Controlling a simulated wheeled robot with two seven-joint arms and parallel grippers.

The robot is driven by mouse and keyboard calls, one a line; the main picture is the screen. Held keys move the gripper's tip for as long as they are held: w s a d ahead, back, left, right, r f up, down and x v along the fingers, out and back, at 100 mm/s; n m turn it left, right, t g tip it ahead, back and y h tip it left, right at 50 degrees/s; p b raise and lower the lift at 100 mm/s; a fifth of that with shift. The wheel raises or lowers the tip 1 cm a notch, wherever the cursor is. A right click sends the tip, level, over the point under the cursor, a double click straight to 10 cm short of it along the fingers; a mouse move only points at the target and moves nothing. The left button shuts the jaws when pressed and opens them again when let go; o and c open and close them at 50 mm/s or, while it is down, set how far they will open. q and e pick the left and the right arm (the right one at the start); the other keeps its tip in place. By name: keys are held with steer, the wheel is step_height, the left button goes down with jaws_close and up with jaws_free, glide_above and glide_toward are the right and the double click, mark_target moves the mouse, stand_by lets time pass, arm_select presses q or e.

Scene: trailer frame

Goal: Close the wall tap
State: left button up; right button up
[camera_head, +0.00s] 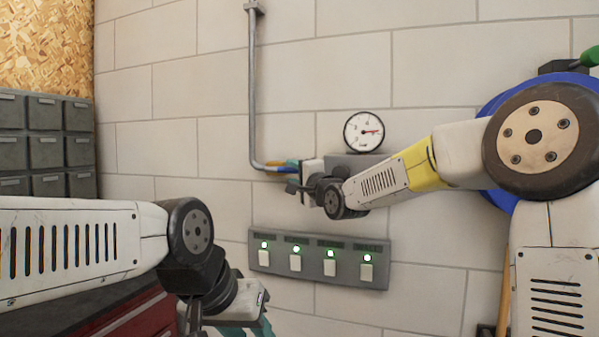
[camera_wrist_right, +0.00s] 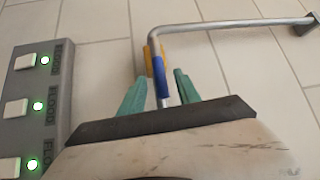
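The wall tap has a blue body (camera_wrist_right: 162,80) at the end of a bent grey pipe, with a yellow part (camera_wrist_right: 148,61) beside it, likely its lever. In the head view the yellow part (camera_head: 271,173) shows left of my right wrist, which hides much of the tap. My right gripper (camera_wrist_right: 158,82) is open, with its green fingers on either side of the blue body and visible gaps; whether the fingers reach past it I cannot tell. My left gripper (camera_head: 248,330) is low in the head view, its teal fingers apart, tips cut off by the frame edge.
A grey switch panel (camera_head: 320,274) with several green lights is on the wall below the tap. A round gauge (camera_head: 364,131) is to the upper right. The grey pipe (camera_head: 252,90) runs up the wall. Grey drawers (camera_head: 45,150) stand at left, a red cabinet (camera_head: 140,318) at lower left.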

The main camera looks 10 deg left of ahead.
mark_target(290, 171)
steer(key=shift+x, duration=1.85)
jaws_close()
